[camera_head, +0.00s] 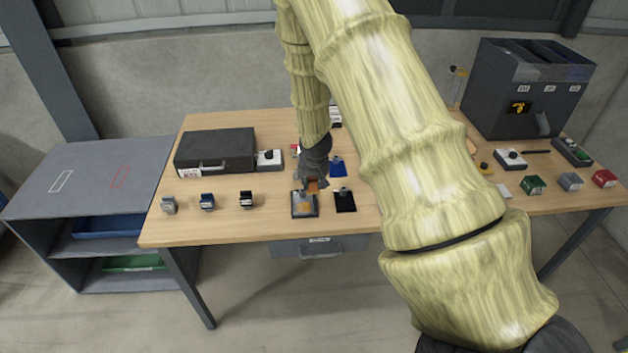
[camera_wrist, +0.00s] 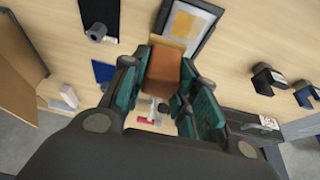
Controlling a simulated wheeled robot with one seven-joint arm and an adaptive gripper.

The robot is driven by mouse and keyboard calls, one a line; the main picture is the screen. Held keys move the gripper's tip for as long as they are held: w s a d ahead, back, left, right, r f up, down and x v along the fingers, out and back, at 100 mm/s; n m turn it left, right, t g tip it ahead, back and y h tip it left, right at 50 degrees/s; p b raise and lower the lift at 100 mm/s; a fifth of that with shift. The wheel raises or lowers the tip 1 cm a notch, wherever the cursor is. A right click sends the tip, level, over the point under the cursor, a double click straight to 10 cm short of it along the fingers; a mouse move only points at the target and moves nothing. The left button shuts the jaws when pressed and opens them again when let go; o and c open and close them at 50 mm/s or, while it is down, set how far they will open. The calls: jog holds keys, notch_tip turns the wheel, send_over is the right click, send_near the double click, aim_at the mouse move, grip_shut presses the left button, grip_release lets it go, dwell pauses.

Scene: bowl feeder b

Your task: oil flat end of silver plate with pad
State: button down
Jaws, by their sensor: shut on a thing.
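The silver plate (camera_head: 299,212) lies flat on the table in the head view, grey with a dark border and a yellow-orange patch on its flat part. It also shows at the top of the wrist view (camera_wrist: 207,17). My gripper (camera_head: 314,184) is shut on an orange-brown pad (camera_wrist: 163,72) with a pale far edge. In the wrist view the pad's far edge is close to the plate's near edge and overlaps it in the picture. I cannot tell whether they touch. My gripper and the pad hide part of the plate's handle end in the head view.
A black plate (camera_head: 345,203) lies right of the silver plate, and a blue plate (camera_head: 338,169) behind it. Several small clamp-like blocks (camera_head: 207,202) stand to the left. A dark case (camera_head: 214,150) is at the back left. A grey feeder box (camera_head: 520,95) stands back right.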

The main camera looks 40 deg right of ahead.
jog(key=shift+f+b, duration=0.1)
jog(key=shift+b, duration=0.3)
jog(key=shift+w+a+f+b, duration=0.1)
jog(key=shift+w+a+b, duration=0.05)
jog(key=shift+b, duration=0.35)
jog(key=shift+w+a+b, duration=0.25)
jog(key=shift+w+b, duration=0.05)
jog(key=shift+b, duration=0.9)
jog(key=a+b, duration=0.1)
jog(key=b, duration=0.2)
jog(key=shift+w+a, duration=0.1)
jog(key=shift+w, duration=0.05)
